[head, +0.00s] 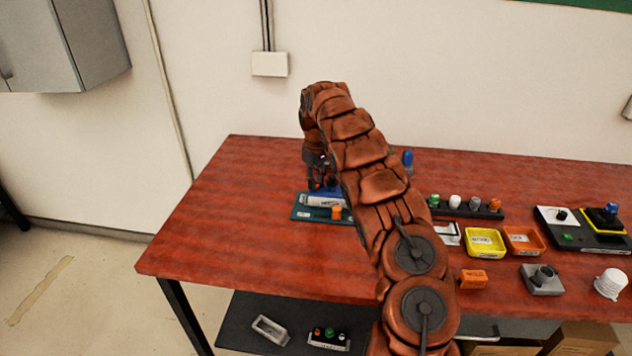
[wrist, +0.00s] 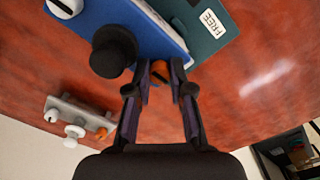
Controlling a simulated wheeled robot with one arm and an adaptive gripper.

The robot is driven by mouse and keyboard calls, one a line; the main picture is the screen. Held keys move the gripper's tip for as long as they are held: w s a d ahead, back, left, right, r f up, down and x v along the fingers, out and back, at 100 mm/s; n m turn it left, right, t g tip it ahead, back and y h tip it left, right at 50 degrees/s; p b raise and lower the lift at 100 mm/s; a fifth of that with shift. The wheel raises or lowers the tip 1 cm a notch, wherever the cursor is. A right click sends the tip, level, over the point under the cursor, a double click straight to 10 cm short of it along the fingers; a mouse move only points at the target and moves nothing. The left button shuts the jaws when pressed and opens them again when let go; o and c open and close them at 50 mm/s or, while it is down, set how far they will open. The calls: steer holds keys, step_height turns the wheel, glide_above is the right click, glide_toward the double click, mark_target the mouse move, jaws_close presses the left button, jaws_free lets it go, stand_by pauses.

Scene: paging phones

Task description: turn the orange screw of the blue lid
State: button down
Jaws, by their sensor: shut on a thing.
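My gripper (wrist: 161,80) points at the blue lid (wrist: 152,22), and its two fingers are closed on either side of the orange screw (wrist: 159,70) at the lid's edge. The fingers cover part of the screw, so its turn angle cannot be told. A black knob (wrist: 113,52) stands on the lid beside the left finger, and a white screw (wrist: 65,6) is farther left. In the head view my gripper (head: 320,184) is low over the blue lid (head: 331,190) on the teal base (head: 300,212); my arm hides the right part.
A white labelled block (head: 323,201) and an orange piece (head: 337,213) are at the base's front. To the right are a rack of coloured knobs (head: 465,210), a yellow tray (head: 485,243) and an orange tray (head: 523,240). The table's left side is clear.

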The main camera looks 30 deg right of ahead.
steer(key=shift+f+n+b, duration=0.1)
steer(key=shift+n+b, duration=0.2)
steer(key=shift+b, duration=0.2)
steer(key=n+b, duration=0.2)
steer(key=b, duration=0.1)
steer(key=shift+f+n, duration=0.15)
steer(key=shift+n, duration=0.25)
steer(key=n+b, duration=0.4)
steer(key=n, duration=0.1)
steer(key=shift+w, duration=0.1)
steer(key=n, duration=0.3)
steer(key=n+b, duration=0.1)
steer(key=n, duration=0.1)
steer(key=shift+r, duration=0.3)
steer(key=shift+n, duration=2.2)
steer(key=c, duration=1)
jaws_free()
